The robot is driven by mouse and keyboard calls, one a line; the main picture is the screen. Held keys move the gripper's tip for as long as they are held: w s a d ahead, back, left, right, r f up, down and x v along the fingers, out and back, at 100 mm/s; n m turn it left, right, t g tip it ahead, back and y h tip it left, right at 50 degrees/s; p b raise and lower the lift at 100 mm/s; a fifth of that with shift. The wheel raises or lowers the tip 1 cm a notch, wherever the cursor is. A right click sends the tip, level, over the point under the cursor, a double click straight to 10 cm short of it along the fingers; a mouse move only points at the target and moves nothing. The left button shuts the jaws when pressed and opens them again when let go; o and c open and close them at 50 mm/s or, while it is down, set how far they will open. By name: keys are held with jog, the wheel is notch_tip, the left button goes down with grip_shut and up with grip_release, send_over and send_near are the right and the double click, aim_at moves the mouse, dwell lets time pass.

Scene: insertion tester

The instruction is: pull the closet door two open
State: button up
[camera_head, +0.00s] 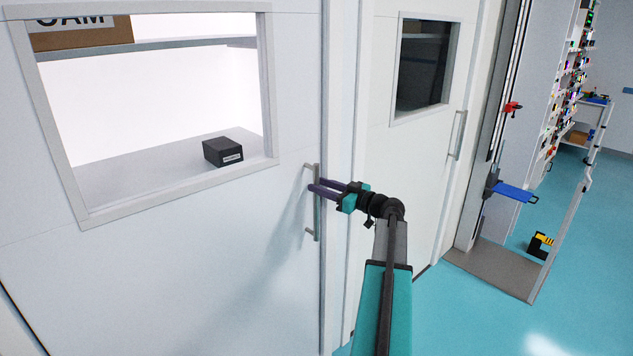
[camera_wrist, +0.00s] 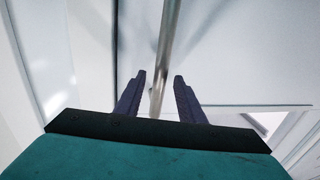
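A white closet door (camera_head: 170,270) with a large window fills the left of the head view. It looks shut against its frame. Its upright metal bar handle (camera_head: 317,222) is near the door's right edge. My gripper (camera_head: 316,189) is at the upper half of this handle. In the wrist view the handle (camera_wrist: 167,40) runs down between the two dark fingers of my gripper (camera_wrist: 158,88). The fingers are apart, one on each side of the bar, with gaps visible. A second white door (camera_head: 410,160) with a dark window and its own handle (camera_head: 457,136) is to the right.
Through the near window I see a black box (camera_head: 222,152) and a cardboard box (camera_head: 80,34) on shelves. A rail frame with a blue plate (camera_head: 515,193) stands at the right. The turquoise floor (camera_head: 450,310) is clear at lower right.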

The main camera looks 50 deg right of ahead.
jog(key=shift+w+a+p, duration=0.15)
jog(key=shift+w+p, duration=0.15)
jog(key=shift+w, duration=0.9)
grip_shut()
